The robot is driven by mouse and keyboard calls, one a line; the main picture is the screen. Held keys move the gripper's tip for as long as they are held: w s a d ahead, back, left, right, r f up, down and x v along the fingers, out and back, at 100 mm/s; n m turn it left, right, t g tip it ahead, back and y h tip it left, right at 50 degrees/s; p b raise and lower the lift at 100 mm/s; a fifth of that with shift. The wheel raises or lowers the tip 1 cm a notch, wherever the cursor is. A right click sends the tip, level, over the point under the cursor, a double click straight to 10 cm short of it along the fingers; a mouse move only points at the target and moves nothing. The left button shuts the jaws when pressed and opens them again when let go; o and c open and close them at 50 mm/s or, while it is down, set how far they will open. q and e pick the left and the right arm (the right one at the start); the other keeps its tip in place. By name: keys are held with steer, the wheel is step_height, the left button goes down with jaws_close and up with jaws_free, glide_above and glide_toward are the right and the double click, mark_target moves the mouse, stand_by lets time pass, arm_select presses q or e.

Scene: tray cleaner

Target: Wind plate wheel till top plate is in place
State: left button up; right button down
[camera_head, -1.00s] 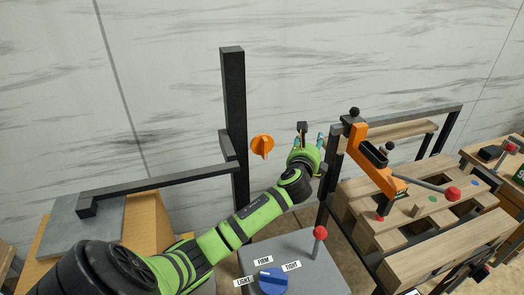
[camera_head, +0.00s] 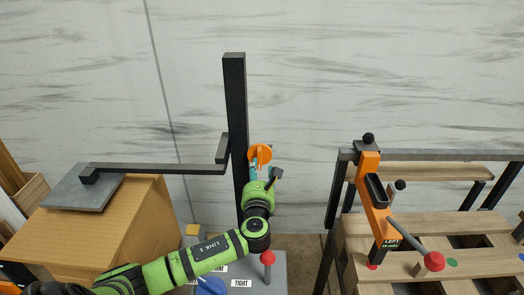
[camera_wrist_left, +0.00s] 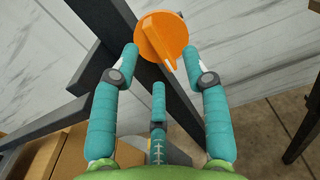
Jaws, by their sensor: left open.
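The orange plate wheel (camera_head: 260,155) with a raised grip bar is mounted on the black upright post (camera_head: 234,110). My left gripper (camera_head: 258,170) is just below the wheel. In the left wrist view the wheel (camera_wrist_left: 162,38) sits between and just beyond the open teal fingers (camera_wrist_left: 162,68); I cannot tell whether they touch it. My right gripper is not in view.
A grey base with a blue dial (camera_head: 212,287) and a red-knobbed lever (camera_head: 267,258) lies below my left arm. An orange clamp with a lever (camera_head: 372,190) stands on a wooden bench (camera_head: 465,222) at the right.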

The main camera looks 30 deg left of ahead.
mark_target(260, 155)
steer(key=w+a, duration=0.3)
arm_select(q)
steer(key=x, duration=0.6)
steer(key=shift+a+r+p, duration=0.35)
steer(key=shift+a+p, duration=0.05)
steer(key=shift+a, duration=0.05)
steer(key=shift+w, duration=0.1)
jaws_close()
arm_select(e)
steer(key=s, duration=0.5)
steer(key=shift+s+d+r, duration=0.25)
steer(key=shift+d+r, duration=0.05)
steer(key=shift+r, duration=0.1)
